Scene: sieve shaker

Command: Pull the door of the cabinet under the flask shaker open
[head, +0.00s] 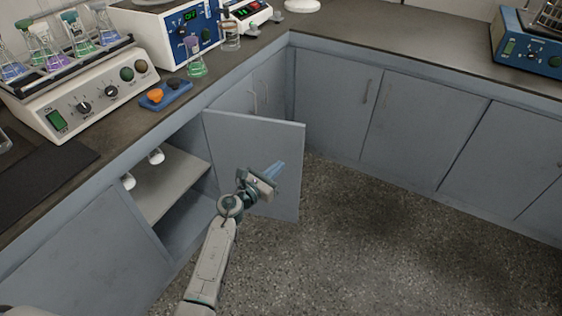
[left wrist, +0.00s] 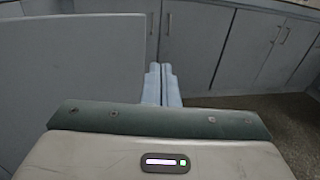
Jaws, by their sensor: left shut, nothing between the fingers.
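The flask shaker (head: 78,85) stands on the counter at the left, with several flasks of coloured liquid on top. The cabinet door (head: 230,140) below and to its right stands wide open, swung out over the floor. Its inner shelf (head: 168,188) shows. My left gripper (head: 278,170) is shut and empty in front of the door panel. In the left wrist view the shut fingers (left wrist: 161,85) point ahead past the edge of the door panel (left wrist: 75,70); I cannot tell whether they touch it. My right gripper is not in view.
White items (head: 156,155) stand inside the cabinet. A blue tray (head: 166,94) with orange and dark pieces and a flask (head: 196,68) are on the counter (head: 240,65). Closed cabinets (head: 420,130) line the back and right. The floor (head: 380,240) is clear.

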